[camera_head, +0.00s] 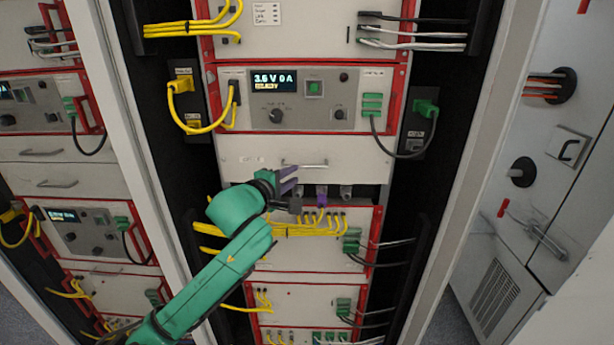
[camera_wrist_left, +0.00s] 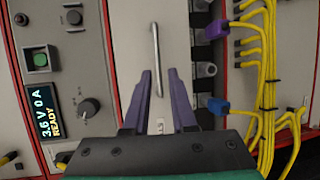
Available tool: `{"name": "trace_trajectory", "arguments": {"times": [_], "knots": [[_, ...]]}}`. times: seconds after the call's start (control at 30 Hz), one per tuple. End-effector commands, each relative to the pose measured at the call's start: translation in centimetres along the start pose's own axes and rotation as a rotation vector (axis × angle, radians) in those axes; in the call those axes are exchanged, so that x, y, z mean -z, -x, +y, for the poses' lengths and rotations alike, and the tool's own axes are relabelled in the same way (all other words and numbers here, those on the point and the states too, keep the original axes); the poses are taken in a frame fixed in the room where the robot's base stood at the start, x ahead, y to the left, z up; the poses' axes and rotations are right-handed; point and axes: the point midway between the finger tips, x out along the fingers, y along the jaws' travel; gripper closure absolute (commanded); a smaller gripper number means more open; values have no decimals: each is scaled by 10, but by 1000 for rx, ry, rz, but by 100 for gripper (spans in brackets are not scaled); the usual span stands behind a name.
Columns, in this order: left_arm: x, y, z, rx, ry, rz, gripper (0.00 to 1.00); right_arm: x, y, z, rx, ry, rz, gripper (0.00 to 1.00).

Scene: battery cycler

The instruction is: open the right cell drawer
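The cell drawer (camera_head: 245,150) in the middle rack has a plain pale front and looks shut. Its slim metal handle (camera_head: 308,166) runs sideways; in the left wrist view the handle (camera_wrist_left: 155,50) appears upright. My left gripper (camera_head: 291,178), with purple fingers, is just below and left of the handle in the head view. In the left wrist view the gripper (camera_wrist_left: 160,76) is open, and the handle's near end shows between the two fingers. I cannot tell whether they touch it. My right gripper is not in view.
A cycler panel (camera_head: 330,118) reading 3.6 V 0 A sits above the drawer. Below are grey and purple plugs (camera_head: 321,197) and yellow cables (camera_head: 300,231). The left rack has two more handled drawers (camera_head: 60,182). A black connector with a green plug (camera_head: 425,108) sits at right.

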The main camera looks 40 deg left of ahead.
Motion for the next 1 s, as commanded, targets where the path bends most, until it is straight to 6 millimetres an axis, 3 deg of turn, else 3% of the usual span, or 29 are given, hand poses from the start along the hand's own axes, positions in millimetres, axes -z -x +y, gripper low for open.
{"name": "trace_trajectory", "arguments": {"times": [0.03,0.2,0.33,0.67,0.73,1.0], "knots": [[0,-12,8,0,-2,2,75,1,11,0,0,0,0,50],[0,-55,8,-1,-3,3,75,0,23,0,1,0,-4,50],[0,-75,6,-2,1,1,75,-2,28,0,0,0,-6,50],[-1,-83,3,-1,-1,-1,75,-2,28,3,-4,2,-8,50],[-1,-82,3,-1,-1,-1,100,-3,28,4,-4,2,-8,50],[-1,-82,3,-1,0,-1,100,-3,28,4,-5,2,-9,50]]}}
